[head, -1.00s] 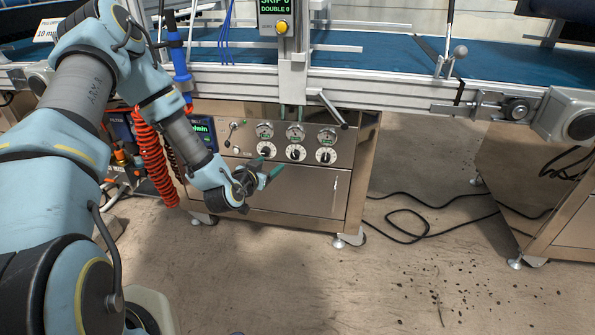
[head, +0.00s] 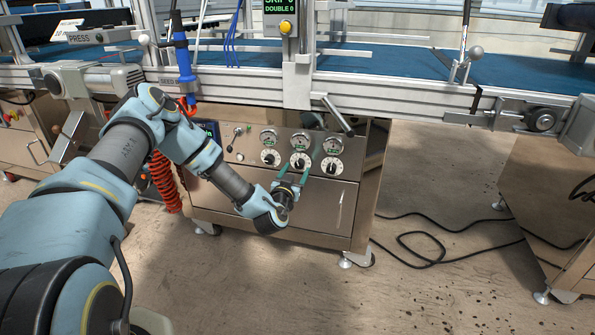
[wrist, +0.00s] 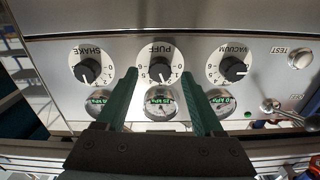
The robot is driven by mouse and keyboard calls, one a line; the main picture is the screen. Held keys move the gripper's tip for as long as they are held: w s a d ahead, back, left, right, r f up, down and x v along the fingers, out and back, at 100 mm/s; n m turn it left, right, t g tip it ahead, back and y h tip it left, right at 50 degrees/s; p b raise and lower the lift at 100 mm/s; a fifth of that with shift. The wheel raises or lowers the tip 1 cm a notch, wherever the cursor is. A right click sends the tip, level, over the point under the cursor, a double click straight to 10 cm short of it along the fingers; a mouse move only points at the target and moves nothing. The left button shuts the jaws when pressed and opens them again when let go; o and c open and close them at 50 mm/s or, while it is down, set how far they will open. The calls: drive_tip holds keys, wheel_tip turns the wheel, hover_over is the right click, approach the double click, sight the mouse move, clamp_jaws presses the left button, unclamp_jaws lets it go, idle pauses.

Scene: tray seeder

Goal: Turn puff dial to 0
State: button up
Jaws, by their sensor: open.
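The puff dial (wrist: 161,67) is a round white dial with a dark knob, labelled PUFF, in the middle of a row of three in the wrist view. It is also the middle dial (head: 300,163) on the steel cabinet in the head view. Its exact setting is too small to read surely. My gripper (wrist: 161,73) is open and empty, with its green fingers spread to either side of the puff dial in the wrist view. In the head view my gripper (head: 293,172) is at the dial row, just below the puff dial. Contact with the panel cannot be told.
The shake dial (wrist: 84,66) and vacuum dial (wrist: 236,67) flank the puff dial closely. Gauges with green readouts sit beside the dials, including the puff gauge (wrist: 160,102). A TEST button (wrist: 299,58) and a toggle lever (wrist: 280,110) are nearby. A clamp lever (head: 337,114) juts out above the panel.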

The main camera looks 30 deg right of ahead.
drive_tip(key=shift+x, duration=0.95)
clamp_jaws()
